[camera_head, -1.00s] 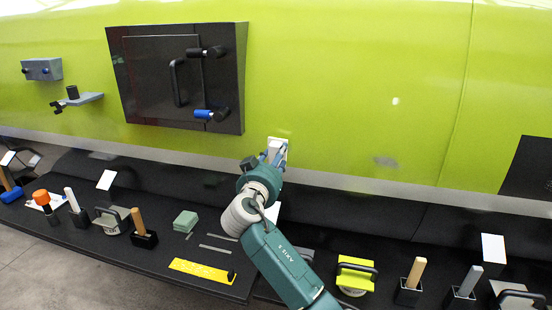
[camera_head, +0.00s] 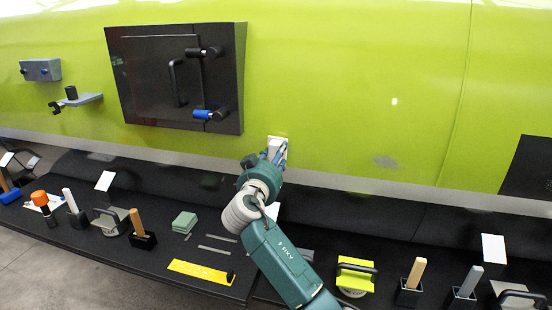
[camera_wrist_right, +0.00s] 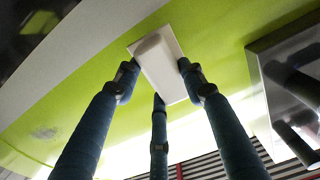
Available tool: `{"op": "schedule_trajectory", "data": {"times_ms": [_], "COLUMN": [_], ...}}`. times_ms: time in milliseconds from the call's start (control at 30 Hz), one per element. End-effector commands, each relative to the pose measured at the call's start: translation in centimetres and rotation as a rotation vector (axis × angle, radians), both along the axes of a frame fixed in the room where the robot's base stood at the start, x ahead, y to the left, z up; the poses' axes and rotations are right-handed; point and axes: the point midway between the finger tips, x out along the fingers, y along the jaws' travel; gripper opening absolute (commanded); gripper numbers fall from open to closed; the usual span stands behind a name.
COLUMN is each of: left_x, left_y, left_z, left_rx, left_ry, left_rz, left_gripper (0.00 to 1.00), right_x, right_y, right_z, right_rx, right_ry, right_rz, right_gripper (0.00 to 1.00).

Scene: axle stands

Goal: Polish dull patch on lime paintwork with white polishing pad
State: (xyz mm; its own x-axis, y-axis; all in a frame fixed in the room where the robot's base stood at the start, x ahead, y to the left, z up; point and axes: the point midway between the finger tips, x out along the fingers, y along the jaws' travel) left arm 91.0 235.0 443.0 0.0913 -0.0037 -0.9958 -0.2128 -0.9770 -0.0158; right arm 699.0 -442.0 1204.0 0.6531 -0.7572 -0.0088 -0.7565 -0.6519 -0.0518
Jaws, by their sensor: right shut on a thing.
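My right gripper (camera_head: 270,155) is shut on the white polishing pad (camera_head: 280,144), in front of the lower lime paintwork (camera_head: 330,90). In the right wrist view, the fingers of my right gripper (camera_wrist_right: 160,85) close around the block on the back of the white pad (camera_wrist_right: 175,85). I cannot tell whether the pad touches the paint. The dull patch (camera_head: 385,161) is a greyish smudge low on the lime panel, to the right of the pad and apart from it. It also shows at the left in the wrist view (camera_wrist_right: 44,132). My left gripper is out of view.
A dark panel with handles (camera_head: 150,90) sits up and left of the pad. A grey bracket (camera_head: 78,101) sticks out farther left. Below, a black shelf (camera_head: 330,240) carries several tools, including a yellow-topped one (camera_head: 355,275). The lime surface between pad and patch is clear.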

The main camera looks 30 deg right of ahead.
Motion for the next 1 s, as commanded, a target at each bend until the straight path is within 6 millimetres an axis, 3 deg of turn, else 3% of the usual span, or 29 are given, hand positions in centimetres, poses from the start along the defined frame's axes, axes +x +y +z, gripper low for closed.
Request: {"op": "schedule_trajectory", "data": {"times_ms": [1000], "left_x": [0.0], "left_y": [0.0], "left_z": [-0.7], "left_rx": [0.0], "left_ry": [0.0], "left_rz": [0.0], "left_gripper": [0.4], "right_x": [0.2], "right_y": [-1.2], "right_z": [0.0], "right_rx": [0.0], "right_ry": [-0.001], "right_rz": [0.0], "right_gripper": [0.11]}}
